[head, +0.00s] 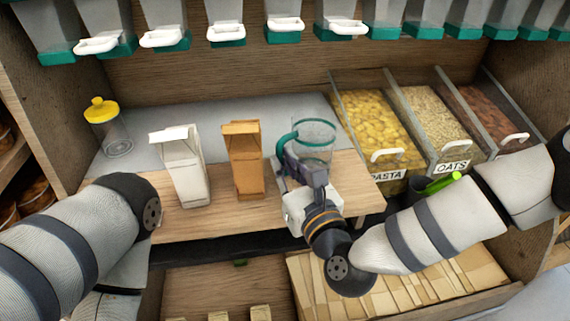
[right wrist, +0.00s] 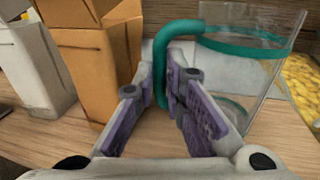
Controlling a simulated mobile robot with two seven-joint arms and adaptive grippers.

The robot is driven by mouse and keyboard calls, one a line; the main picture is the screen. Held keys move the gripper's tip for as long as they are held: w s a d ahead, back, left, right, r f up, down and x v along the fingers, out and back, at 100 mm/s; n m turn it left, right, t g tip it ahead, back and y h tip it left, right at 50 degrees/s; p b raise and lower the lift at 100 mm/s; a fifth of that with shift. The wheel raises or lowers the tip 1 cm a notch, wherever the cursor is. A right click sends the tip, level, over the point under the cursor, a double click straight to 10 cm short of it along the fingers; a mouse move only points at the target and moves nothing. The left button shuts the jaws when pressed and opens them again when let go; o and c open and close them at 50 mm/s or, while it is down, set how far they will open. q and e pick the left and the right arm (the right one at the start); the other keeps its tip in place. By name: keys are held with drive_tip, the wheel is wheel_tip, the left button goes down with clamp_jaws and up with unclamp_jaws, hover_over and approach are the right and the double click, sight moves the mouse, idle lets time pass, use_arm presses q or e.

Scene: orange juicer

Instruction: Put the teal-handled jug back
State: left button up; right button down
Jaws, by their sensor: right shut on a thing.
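The jug (head: 316,134) is clear with a teal rim band and a teal handle, and stands upright over the wooden counter toward the back. In the right wrist view the clear jug (right wrist: 251,75) is at the right, its teal handle (right wrist: 160,62) between my fingers. My right gripper (head: 303,167) is shut on the handle; its purple finger pads (right wrist: 165,95) show on both sides of it. The gripper hides part of the jug's lower side. I cannot tell whether the base touches the counter. Only links of my left arm show; its gripper is out of view.
A brown paper bag (head: 243,160) and a white bag (head: 180,167) stand left of the jug. A yellow-lidded jar (head: 106,125) is at far left. Bins of pasta (head: 375,120) and oats (head: 440,115) stand right. Dispensers (head: 226,30) hang above. A dark cup (head: 428,190) is at right.

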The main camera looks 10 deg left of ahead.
drive_tip(key=c, duration=1.7)
unclamp_jaws()
drive_tip(key=shift+o, duration=0.2)
